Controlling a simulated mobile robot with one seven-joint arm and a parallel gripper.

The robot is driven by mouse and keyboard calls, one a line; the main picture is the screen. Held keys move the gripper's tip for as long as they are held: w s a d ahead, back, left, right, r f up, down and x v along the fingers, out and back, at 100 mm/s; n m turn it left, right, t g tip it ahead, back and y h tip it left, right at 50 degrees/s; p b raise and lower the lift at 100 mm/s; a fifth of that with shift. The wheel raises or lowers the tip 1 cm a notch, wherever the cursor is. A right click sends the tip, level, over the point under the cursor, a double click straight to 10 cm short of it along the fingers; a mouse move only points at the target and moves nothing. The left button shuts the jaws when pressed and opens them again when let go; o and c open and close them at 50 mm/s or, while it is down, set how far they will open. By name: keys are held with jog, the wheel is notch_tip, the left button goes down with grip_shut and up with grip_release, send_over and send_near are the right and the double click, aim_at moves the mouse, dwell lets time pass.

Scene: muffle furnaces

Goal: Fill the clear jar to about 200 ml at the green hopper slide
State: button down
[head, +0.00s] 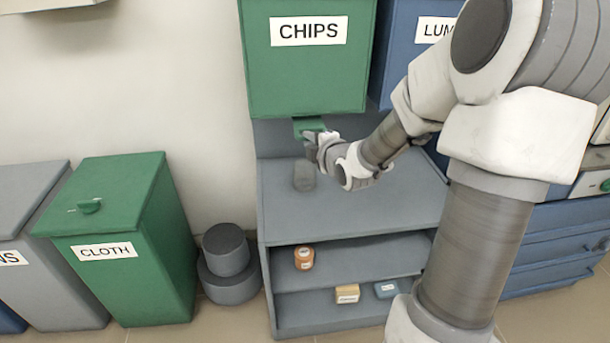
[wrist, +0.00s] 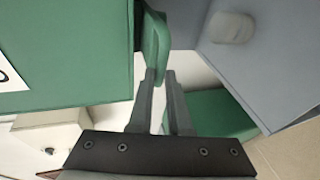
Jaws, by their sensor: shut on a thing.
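The green hopper (head: 305,75), labelled CHIPS, hangs over a grey shelf unit; its side fills the left of the wrist view (wrist: 60,50). Its green slide (head: 308,125) sticks out below the hopper, and also shows in the wrist view (wrist: 155,45). My gripper (head: 311,143) is at the slide, its fingers (wrist: 161,78) shut on the slide's end. The clear jar (head: 304,175) stands upright on the shelf top below the slide, apart from my gripper. It shows at the top of the wrist view (wrist: 232,28). The level in the jar cannot be told.
A blue hopper (head: 410,50) is right of the green one. Small containers (head: 304,258) (head: 347,293) sit on the lower shelves. A green CLOTH bin (head: 125,250) and round grey weights (head: 228,265) stand left. The shelf top right of the jar is clear.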

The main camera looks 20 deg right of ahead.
jog(key=shift+s+a, duration=0.15)
jog(key=shift+s, duration=0.4)
jog(key=shift+s+a, duration=0.15)
jog(key=shift+s, duration=0.35)
dwell(7.0)
